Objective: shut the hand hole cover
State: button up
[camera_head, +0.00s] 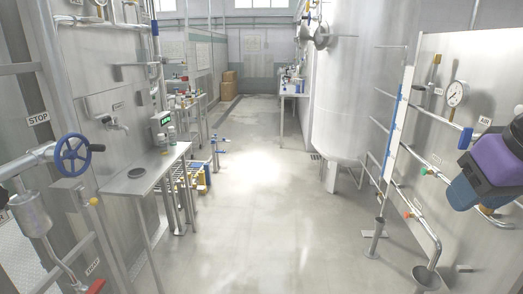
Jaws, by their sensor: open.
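A round metal cover (321,37) stands out from the upper left side of the large steel tank (352,90), near the top of the view. It looks like the hand hole cover and seems swung away from the tank wall. Its hinge and the opening are too small to make out. A purple, black and blue part of my arm shows at the right edge, far from the cover. No fingers of my gripper show.
The floor (250,215) is clear down the middle. A steel shelf (147,168) and a blue handwheel (73,155) stick out on the left. A panel with a gauge (457,93) and pipes stands on the right. A bench (293,90) stands beyond the tank.

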aim_at(303, 34)
jog(key=i+u, duration=0.1)
jog(key=i, duration=3.55)
jog(key=i+z, duration=0.15)
jog(key=i, duration=0.45)
jog(key=i+j+z, duration=0.2)
jog(key=i, duration=0.4)
jog(key=i+j+z, duration=0.15)
jog(key=i, duration=0.4)
jog(key=i+l, duration=0.15)
jog(key=i, duration=0.25)
jog(key=i+l, duration=0.1)
jog(key=i, duration=0.25)
jog(key=i+l, duration=0.15)
jog(key=i, duration=0.25)
jog(key=i+l+u, duration=0.2)
jog(key=k+j+u, duration=0.3)
jog(key=k, duration=0.2)
jog(key=l, duration=0.1)
